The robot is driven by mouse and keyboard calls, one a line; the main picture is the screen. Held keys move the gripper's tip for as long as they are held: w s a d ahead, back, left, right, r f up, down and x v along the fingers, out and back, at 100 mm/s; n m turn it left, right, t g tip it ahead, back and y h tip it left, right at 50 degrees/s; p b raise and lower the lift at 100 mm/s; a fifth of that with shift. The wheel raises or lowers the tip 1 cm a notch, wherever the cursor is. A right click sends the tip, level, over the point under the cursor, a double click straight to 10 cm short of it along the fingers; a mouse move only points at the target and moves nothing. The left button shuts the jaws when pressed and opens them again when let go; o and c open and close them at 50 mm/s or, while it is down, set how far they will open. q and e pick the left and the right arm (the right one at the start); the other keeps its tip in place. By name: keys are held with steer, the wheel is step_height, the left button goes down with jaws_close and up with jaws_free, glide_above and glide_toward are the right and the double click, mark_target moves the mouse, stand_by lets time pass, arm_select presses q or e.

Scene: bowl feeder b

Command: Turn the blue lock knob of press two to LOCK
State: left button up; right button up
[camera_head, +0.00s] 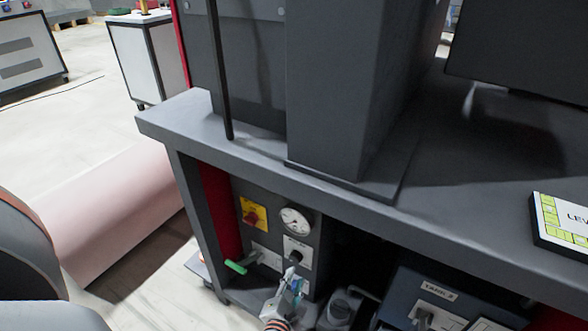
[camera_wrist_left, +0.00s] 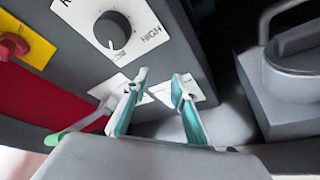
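A dark control panel (camera_head: 275,235) sits under the bench. My left gripper (camera_head: 290,281) is in front of its lower part; its teal-lined fingers also show in the left wrist view (camera_wrist_left: 160,84). They are open, with a gap between the tips and nothing seen in it. A white plate (camera_wrist_left: 200,91) shows behind the fingertips, partly covered. I cannot pick out a blue lock knob or the word LOCK; the fingers may hide it. Above is a black knob (camera_wrist_left: 113,30) on a white plate marked HIGH; it also shows in the head view (camera_head: 296,257). My right gripper is not in view.
A red switch on a yellow plate (camera_head: 253,214), a gauge (camera_head: 295,221) and a green-tipped lever (camera_head: 236,267) are close by. A grey device with a handle (camera_wrist_left: 290,75) stands right of the panel. The bench top (camera_head: 460,215) overhangs above.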

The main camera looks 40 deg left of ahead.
arm_select(q)
steer(key=shift+s+r, duration=0.1)
steer(key=shift+r, duration=1.6)
